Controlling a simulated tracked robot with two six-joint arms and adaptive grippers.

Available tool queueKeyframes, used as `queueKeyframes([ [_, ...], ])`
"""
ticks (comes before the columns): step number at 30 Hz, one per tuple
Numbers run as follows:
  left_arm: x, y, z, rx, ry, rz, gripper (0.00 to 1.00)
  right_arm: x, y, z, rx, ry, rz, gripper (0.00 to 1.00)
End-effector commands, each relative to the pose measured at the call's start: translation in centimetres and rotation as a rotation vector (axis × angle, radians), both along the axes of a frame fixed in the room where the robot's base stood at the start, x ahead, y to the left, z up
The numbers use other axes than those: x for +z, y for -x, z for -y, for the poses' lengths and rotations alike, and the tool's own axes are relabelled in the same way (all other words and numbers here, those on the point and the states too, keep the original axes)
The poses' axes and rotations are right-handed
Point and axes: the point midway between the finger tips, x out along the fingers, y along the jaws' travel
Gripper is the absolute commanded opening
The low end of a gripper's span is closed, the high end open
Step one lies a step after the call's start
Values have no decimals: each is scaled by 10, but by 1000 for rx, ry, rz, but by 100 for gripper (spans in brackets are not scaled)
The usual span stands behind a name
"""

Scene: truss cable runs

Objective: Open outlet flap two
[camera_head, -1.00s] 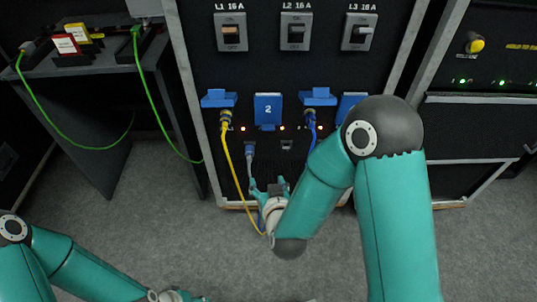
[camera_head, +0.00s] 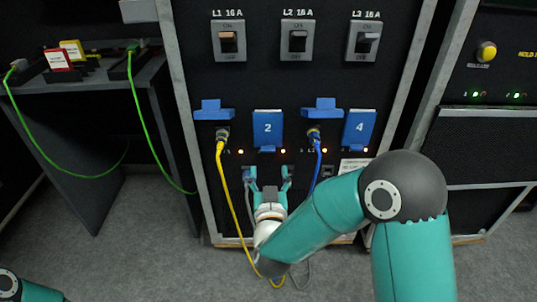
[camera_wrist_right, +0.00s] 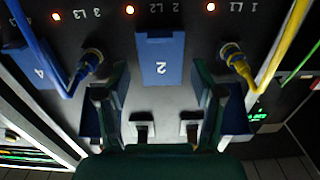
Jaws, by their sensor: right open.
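Outlet flap two (camera_head: 268,128) is a blue cover marked 2, hanging shut on the black panel. It also shows in the right wrist view, upside down, as a blue plate (camera_wrist_right: 161,70). My right gripper (camera_head: 268,174) is open just below the flap, fingers pointing up at the panel. In the right wrist view my gripper's two fingers (camera_wrist_right: 159,95) stand wide apart, with the flap centred beyond them and nothing between them held. The outlet under the flap is hidden. My left gripper is out of view; only part of its arm shows at the lower left.
Raised flaps (camera_head: 211,110) and (camera_head: 322,108) flank flap two, with a yellow plug (camera_head: 222,137) and a blue plug (camera_head: 314,135) below them. Their cables hang beside my right gripper. Flap four (camera_head: 359,127) is shut. Breaker switches (camera_head: 297,42) sit above.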

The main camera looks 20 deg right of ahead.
Motion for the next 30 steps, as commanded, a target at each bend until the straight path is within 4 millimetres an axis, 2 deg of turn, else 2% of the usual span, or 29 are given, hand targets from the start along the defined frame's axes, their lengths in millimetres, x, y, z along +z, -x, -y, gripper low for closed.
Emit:
queueKeyframes([
  [1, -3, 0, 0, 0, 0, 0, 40, -1, -12, 5, -4, -1, 2, 67],
  [6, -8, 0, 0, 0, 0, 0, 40, -2, -45, 14, -3, -2, 2, 67],
  [12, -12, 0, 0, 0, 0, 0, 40, -2, -73, 21, -1, -1, -1, 67],
  [18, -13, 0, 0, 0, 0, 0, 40, -1, -84, 25, -1, 1, -1, 67],
  [26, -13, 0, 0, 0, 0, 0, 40, -1, -84, 25, 0, 0, -1, 67],
  [30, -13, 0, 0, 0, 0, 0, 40, -1, -84, 25, 0, 0, -1, 43],
])
